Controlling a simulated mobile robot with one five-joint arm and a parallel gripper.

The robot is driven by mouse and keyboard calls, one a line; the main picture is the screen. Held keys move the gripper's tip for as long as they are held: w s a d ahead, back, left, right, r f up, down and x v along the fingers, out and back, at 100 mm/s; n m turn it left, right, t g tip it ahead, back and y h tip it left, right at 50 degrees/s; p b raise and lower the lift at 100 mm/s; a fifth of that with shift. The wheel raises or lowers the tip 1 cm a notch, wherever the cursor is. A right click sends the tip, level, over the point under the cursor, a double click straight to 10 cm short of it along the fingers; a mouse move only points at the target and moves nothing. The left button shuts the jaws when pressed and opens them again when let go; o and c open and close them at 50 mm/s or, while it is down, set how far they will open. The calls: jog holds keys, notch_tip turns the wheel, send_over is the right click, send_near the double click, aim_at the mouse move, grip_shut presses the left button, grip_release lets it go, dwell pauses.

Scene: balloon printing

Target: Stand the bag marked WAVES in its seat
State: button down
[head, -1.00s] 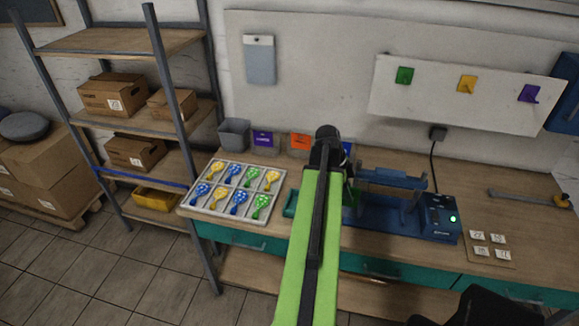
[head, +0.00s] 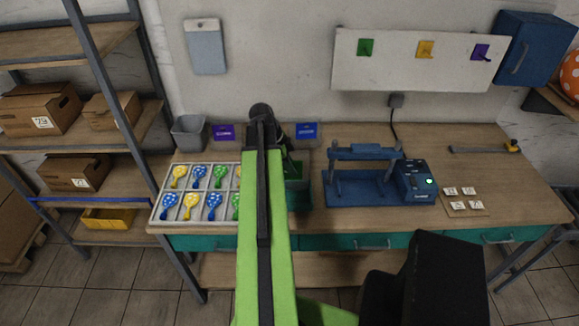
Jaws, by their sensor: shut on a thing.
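My gripper (head: 288,166) is at the far end of my green arm, above the back middle of the bench. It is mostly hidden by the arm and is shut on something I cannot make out. A purple marked card or bag (head: 223,132) and a blue one (head: 306,130) stand at the back of the bench, on either side of my arm. Their lettering is too small to read surely, so I cannot tell which is WAVES. A dark green open box (head: 298,196) is below the gripper, partly hidden. No seat can be picked out surely.
A tray (head: 155,217) of several balloons lies left of my arm. A grey bin (head: 189,134) stands behind it. A blue press (head: 362,185) with a control box (head: 413,181) and several small cards (head: 462,191) are to the right. The bench's right end is mostly clear.

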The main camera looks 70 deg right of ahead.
jog(key=shift+a+f+b, duration=0.1)
jog(key=shift+f+b, duration=4.25)
jog(key=shift+f, duration=0.35)
jog(key=c, duration=1.4)
grip_release()
jog(key=shift+a+r+p, duration=0.15)
jog(key=shift+r+p, duration=0.4)
notch_tip(320, 180, up, 6)
jog(key=p, duration=0.6)
send_over(291, 186)
jog(key=s+a, duration=0.1)
jog(key=a, duration=0.2)
jog(key=shift+s+d, duration=0.15)
jog(key=shift+d, duration=0.05)
